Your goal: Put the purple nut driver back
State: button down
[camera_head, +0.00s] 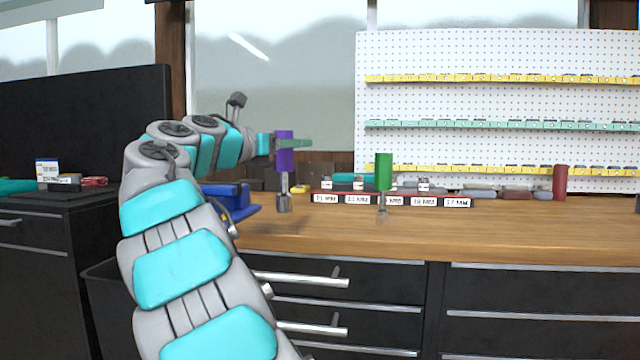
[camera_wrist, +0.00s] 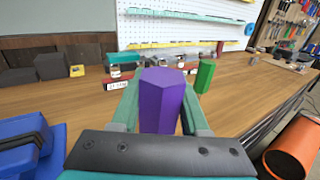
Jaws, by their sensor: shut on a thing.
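My gripper (camera_head: 290,143) is shut on the purple nut driver (camera_head: 285,157), which hangs upright with its metal socket end down, above the wooden workbench (camera_head: 520,225). In the wrist view the purple handle (camera_wrist: 161,100) stands between the green fingers. A red rack (camera_head: 390,198) with white size labels stands on the bench to the right; the labels include 17, and some are hard to read. A green nut driver (camera_head: 384,172) stands upright in front of the rack's middle label and partly hides it. It also shows in the wrist view (camera_wrist: 205,76).
A blue vise-like object (camera_head: 232,200) sits at the bench's left end, close to my arm. A dark red cylinder (camera_head: 560,182) stands at the back right. A pegboard (camera_head: 480,100) with yellow and green rails rises behind. The bench front is clear.

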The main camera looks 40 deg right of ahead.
jog(key=w+d+f+b, duration=0.1)
jog(key=w+d+f, duration=0.1)
jog(key=d, duration=0.3)
jog(key=w+d+f+b, duration=0.1)
jog(key=w+d+f, duration=0.1)
jog(key=d, duration=0.4)
jog(key=shift+w+d+f, duration=0.2)
jog(key=shift+w+f, duration=0.1)
jog(key=shift+w, duration=0.4)
jog(key=shift+f, duration=0.2)
jog(key=shift+c, duration=2)
grip_release()
